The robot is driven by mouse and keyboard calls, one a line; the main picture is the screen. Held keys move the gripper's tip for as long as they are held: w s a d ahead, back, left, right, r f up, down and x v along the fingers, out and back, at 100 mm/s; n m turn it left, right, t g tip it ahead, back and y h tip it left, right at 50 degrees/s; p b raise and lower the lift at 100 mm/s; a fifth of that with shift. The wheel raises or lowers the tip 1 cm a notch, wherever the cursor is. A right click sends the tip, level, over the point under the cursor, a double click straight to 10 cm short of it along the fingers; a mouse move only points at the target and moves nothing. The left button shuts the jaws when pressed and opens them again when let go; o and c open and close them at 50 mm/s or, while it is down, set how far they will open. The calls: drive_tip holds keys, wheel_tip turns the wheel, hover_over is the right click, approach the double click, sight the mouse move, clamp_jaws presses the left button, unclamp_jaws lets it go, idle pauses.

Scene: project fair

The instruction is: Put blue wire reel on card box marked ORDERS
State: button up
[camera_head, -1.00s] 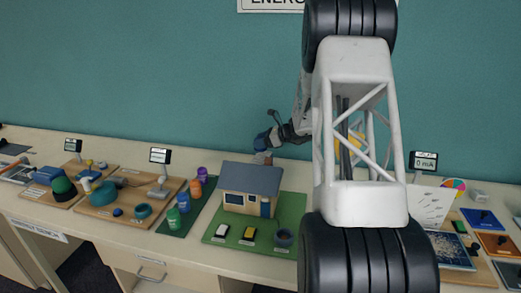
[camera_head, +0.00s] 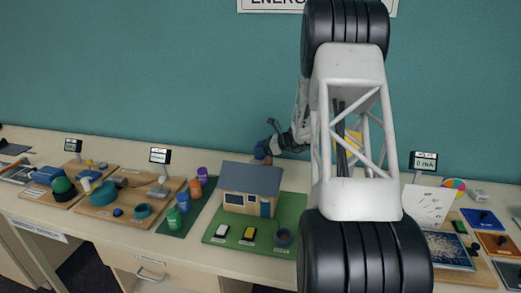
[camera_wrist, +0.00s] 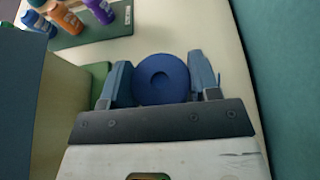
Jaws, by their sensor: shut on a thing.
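The blue wire reel (camera_wrist: 160,72) is a round blue disc with a small dimple in its middle. It sits between the two blue fingers of my gripper (camera_wrist: 161,84) in the wrist view, which are shut on it. In the head view my gripper (camera_head: 264,152) is small, behind the model house and near the back wall. The reel cannot be made out clearly there. I cannot make out a card box marked ORDERS in either view; my arm hides part of the table at the right.
The model house (camera_head: 250,184) stands on a green board (camera_head: 222,237), just in front of my gripper. Several coloured bottles (camera_head: 183,200) stand on a dark green mat to its left. A strip of bare tabletop (camera_wrist: 222,45) runs beside the teal back wall (camera_wrist: 290,70).

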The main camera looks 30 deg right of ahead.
drive_tip(key=shift+f, duration=0.15)
drive_tip(key=o, duration=1)
drive_tip(key=shift+c, duration=0.2)
drive_tip(key=shift+r, duration=0.2)
drive_tip(key=v, duration=1.2)
